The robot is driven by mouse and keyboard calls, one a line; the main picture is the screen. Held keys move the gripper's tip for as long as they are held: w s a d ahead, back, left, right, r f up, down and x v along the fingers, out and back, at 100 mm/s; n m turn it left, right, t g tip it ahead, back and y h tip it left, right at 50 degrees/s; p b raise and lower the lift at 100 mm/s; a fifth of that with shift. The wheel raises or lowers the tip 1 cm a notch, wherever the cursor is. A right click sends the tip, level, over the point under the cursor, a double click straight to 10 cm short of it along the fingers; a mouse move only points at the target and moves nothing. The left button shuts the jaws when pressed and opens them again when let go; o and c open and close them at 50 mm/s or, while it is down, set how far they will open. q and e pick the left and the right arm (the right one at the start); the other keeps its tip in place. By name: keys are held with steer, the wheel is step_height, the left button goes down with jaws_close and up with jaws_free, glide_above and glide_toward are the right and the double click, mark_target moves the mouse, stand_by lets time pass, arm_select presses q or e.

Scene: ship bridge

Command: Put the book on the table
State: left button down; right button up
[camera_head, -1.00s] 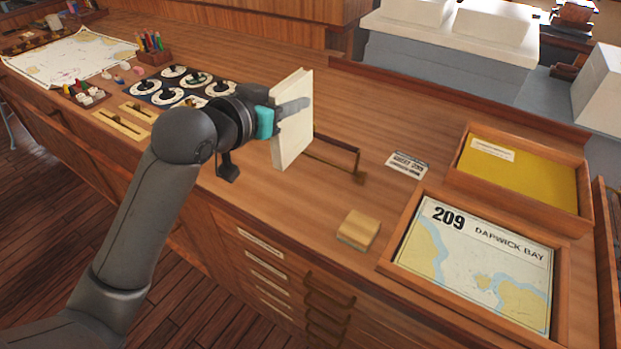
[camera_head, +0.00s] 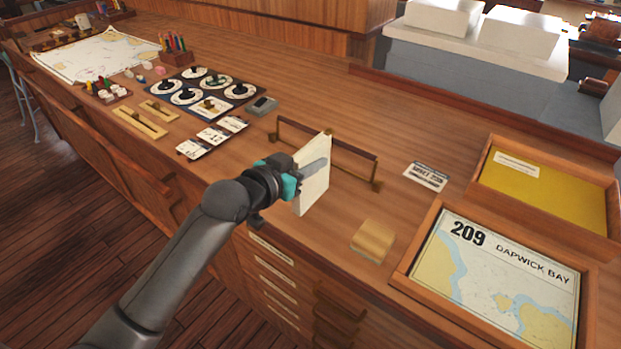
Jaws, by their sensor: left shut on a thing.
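A cream-coloured book (camera_head: 313,192) stands upright in my left gripper (camera_head: 307,174), near the front edge of the wooden table (camera_head: 330,230). The left gripper, with teal parts, is shut on the book, and one grey finger lies across its face. I cannot tell whether the book's lower edge touches the tabletop. My right gripper is not in view.
A low wooden rail (camera_head: 326,148) stands just behind the book. A small wooden block (camera_head: 373,241) and a framed chart (camera_head: 500,280) lie to the right, with a yellow tray (camera_head: 545,190) behind. Dial panels (camera_head: 205,88) and cards (camera_head: 213,137) are on the left.

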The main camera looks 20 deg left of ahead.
mark_target(311, 178)
arm_select(q)
steer(key=shift+f+b, duration=0.35)
steer(key=shift+f, duration=1.6)
steer(key=shift+f, duration=0.15)
steer(key=c, duration=0.7)
jaws_free()
steer(key=shift+r, duration=0.2)
steer(key=p+v, duration=0.1)
steer(key=v, duration=1.1)
